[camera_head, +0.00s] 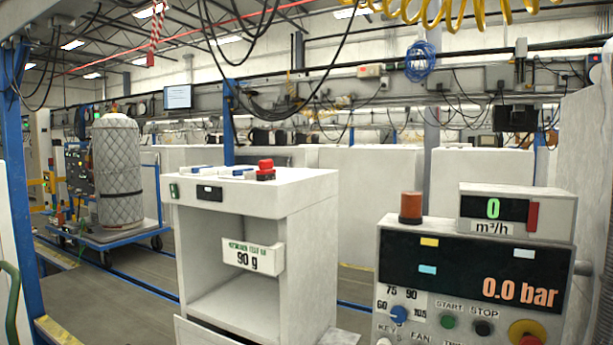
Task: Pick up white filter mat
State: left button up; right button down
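I cannot make out a white filter mat for certain. A white cabinet (259,194) with an open, empty-looking front compartment stands in the middle. On its top lie small flat blue-and-white pieces (243,171) and a red object (265,168); they are too small to identify. A white label reading "90 g" (253,257) is on its front. Neither of my grippers is in view.
A control console (470,262) reading "0.0 bar" stands at the right front, with an orange lamp (411,207) and a flow display (517,213) on top. A quilted grey cylinder (117,170) stands on a blue cart (105,237) at left. Floor between cart and cabinet is clear.

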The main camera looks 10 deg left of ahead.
aim_at(239, 174)
jog(key=i+j+z, duration=0.15)
jog(key=j+z, duration=0.2)
jog(key=i+j+z, duration=0.1)
jog(key=j+z, duration=0.55)
jog(key=i+j, duration=0.05)
